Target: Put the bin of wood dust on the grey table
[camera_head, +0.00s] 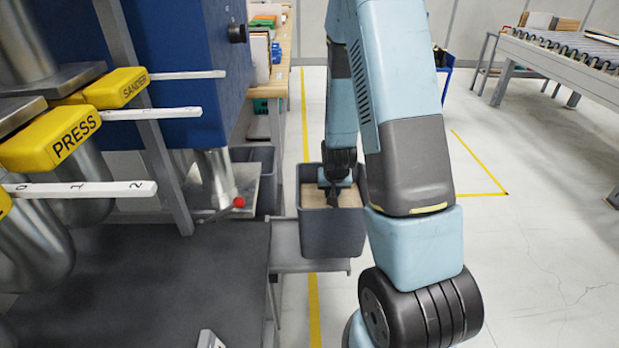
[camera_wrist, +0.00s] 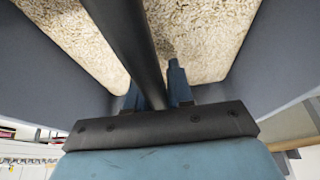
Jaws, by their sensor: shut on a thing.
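The bin of wood dust (camera_head: 333,238) is a dark grey tub with pale wood dust inside, in the middle of the head view. It looks upright, in front of or just above a small grey shelf (camera_head: 300,262); I cannot tell whether they touch. My gripper (camera_head: 335,192) reaches down into the bin's top and is shut on a dark bar across it. In the wrist view my gripper (camera_wrist: 160,95) shows around that bar (camera_wrist: 128,35), with the wood dust (camera_wrist: 200,30) beyond. A dark grey table top (camera_head: 150,285) lies at the lower left.
Another grey bin (camera_head: 258,170) stands behind, beside the blue machine (camera_head: 190,70). Yellow PRESS (camera_head: 50,138) and SANDER (camera_head: 118,88) labels with white slats jut over the left side. A roller conveyor (camera_head: 565,50) is at the far right. The floor on the right is open.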

